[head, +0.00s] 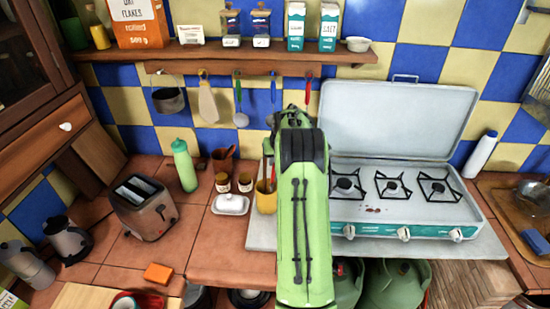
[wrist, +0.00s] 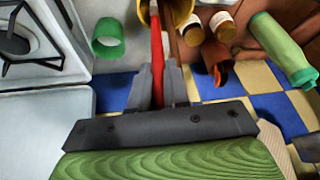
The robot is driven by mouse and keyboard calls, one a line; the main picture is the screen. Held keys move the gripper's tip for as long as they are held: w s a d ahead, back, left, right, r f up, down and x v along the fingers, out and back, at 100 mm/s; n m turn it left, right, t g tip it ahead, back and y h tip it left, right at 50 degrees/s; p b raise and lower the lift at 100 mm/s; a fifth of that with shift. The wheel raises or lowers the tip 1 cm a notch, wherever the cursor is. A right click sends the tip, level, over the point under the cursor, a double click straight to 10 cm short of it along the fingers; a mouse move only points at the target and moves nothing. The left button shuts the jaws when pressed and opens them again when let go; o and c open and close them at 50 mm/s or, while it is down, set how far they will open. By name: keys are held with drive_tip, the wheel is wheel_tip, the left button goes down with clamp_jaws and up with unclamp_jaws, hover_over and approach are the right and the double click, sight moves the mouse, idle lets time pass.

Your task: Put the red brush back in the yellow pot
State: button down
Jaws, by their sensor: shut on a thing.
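The red brush (wrist: 156,48) is between my gripper's fingers (wrist: 160,82) in the wrist view, and they are shut on it. Its red length runs from the fingers up to the yellow pot (wrist: 149,12) at the top edge. A brown stick (wrist: 173,50) runs beside it. In the head view the yellow pot (head: 265,201) stands just left of my green arm, with thin handles rising from it. My gripper is mostly hidden behind the arm there. I cannot tell how deep the brush reaches into the pot.
A green ring-like cup (wrist: 108,38) stands near the pot. Two jars (head: 222,183), a white butter dish (head: 230,204), a terracotta pot (head: 222,163) and a green bottle (head: 185,165) stand left of it. The camping stove (head: 400,230) is right. Utensils hang below the shelf (head: 220,54).

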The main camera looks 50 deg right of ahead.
drive_tip(key=shift+f+b, duration=1.7)
drive_tip(key=shift+f, duration=0.95)
drive_tip(key=c, duration=1)
unclamp_jaws()
drive_tip(key=shift+r, duration=0.1)
drive_tip(key=shift+c, duration=0.2)
drive_tip(key=shift+r, duration=0.1)
drive_tip(key=v, duration=1.5)
drive_tip(key=shift+r, duration=0.25)
drive_tip(key=shift+a, duration=0.1)
